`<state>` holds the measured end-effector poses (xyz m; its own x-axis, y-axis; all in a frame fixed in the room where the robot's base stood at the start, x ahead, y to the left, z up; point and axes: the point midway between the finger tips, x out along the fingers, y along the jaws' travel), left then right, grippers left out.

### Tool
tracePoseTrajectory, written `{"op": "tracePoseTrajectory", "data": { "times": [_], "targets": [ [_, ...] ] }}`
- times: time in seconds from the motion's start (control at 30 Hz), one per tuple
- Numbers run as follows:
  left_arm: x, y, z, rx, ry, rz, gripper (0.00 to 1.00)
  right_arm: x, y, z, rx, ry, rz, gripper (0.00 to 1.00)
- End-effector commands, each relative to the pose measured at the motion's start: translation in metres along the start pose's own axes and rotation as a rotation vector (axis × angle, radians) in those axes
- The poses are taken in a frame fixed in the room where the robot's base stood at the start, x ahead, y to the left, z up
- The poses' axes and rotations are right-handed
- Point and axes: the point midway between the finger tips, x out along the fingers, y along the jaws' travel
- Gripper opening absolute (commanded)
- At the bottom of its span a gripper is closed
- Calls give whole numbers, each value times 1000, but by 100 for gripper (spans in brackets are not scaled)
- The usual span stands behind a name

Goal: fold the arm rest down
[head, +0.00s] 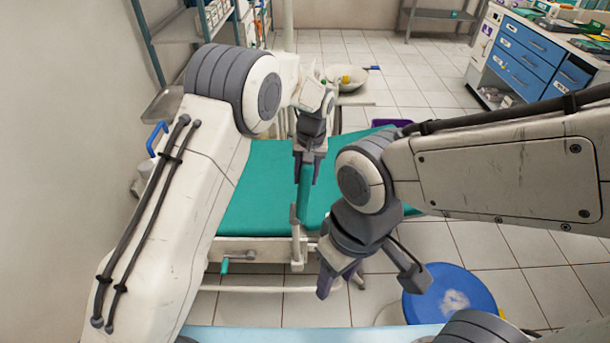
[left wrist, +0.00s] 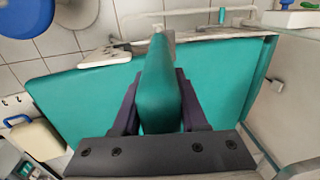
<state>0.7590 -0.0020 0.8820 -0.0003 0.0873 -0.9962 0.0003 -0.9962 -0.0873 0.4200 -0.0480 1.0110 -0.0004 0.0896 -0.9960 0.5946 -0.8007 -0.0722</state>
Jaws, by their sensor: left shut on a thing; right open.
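The arm rest (head: 304,200) is a narrow teal pad standing upright at the near side of the teal dental couch (head: 255,195), on a pale post (head: 297,245). My left gripper (head: 308,172) comes from above and is shut on its upper part. In the left wrist view the arm rest (left wrist: 158,75) sits between the two dark fingers (left wrist: 158,112), with the teal couch (left wrist: 90,95) behind it. My right gripper (head: 341,275) is open and empty, pointing down in front of the couch, to the right of the post. It hides part of the couch's near edge.
A blue round stool (head: 450,292) stands at the lower right. A white basin (head: 346,84) holding something yellow is beyond the couch. Blue drawers (head: 530,50) stand at the far right and a metal shelf (head: 180,28) at the left.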

Motion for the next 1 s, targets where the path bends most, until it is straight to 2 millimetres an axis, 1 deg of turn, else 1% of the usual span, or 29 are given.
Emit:
{"op": "tracePoseTrajectory", "data": {
  "times": [0.67, 0.7, 0.87, 1.0],
  "targets": [
    [-2, 0, 0, 1, 1, 1, 0, 0, 0, 0, 0, 0, 0, 50],
    [-2, -3, 0, 0, 1, 1, 0, 0, 0, 0, 0, 0, 0, 50],
    [-2, -4, -1, -1, 1, 12, 0, 0, 0, 0, 0, 0, 0, 50],
    [-3, -12, -1, -4, 1, 55, 0, 0, 0, 0, 0, 0, 0, 50]
  ]
}}
